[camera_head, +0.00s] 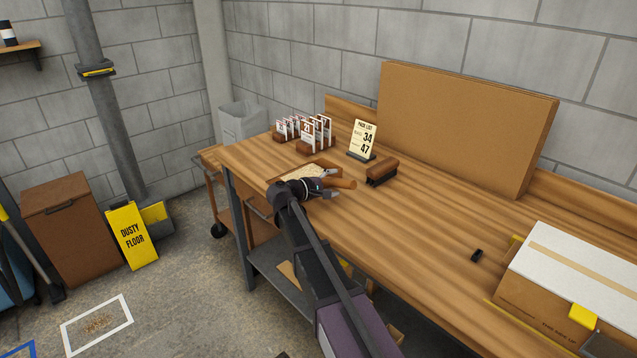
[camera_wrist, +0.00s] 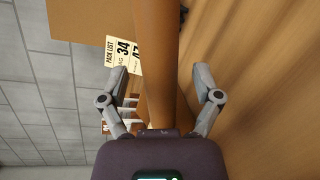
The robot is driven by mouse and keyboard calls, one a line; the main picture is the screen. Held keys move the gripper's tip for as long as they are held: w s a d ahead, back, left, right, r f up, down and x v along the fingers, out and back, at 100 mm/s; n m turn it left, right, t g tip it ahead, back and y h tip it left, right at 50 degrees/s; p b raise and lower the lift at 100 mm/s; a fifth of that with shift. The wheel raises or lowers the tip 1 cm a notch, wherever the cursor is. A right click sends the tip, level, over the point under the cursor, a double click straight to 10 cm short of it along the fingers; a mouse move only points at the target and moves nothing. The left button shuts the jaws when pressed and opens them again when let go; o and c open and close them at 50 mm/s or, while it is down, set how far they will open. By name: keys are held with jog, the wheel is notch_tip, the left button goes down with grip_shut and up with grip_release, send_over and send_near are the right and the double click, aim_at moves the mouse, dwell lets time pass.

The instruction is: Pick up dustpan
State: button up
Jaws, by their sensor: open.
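The dustpan (camera_head: 344,184) lies on the wooden workbench with its brown handle pointing right. Its pan holds something pale and is partly hidden behind my arm. My gripper (camera_head: 333,183) is at the handle, with its fingers spread. In the wrist view the brown handle (camera_wrist: 163,60) runs lengthwise between the two open fingers of my gripper (camera_wrist: 160,75), with gaps showing on both sides. I cannot tell whether the handle touches the palm.
A brown brush (camera_head: 381,171) lies just right of the handle. A pack list sign (camera_head: 362,140) and numbered cards (camera_head: 315,132) stand behind. A large brown board (camera_head: 460,125) leans at the wall. A box (camera_head: 560,285) and small black object (camera_head: 477,255) are farther right.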

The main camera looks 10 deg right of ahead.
jog(key=shift+w+d, duration=0.15)
jog(key=shift+d, duration=0.15)
jog(key=shift+c, duration=0.2)
grip_shut()
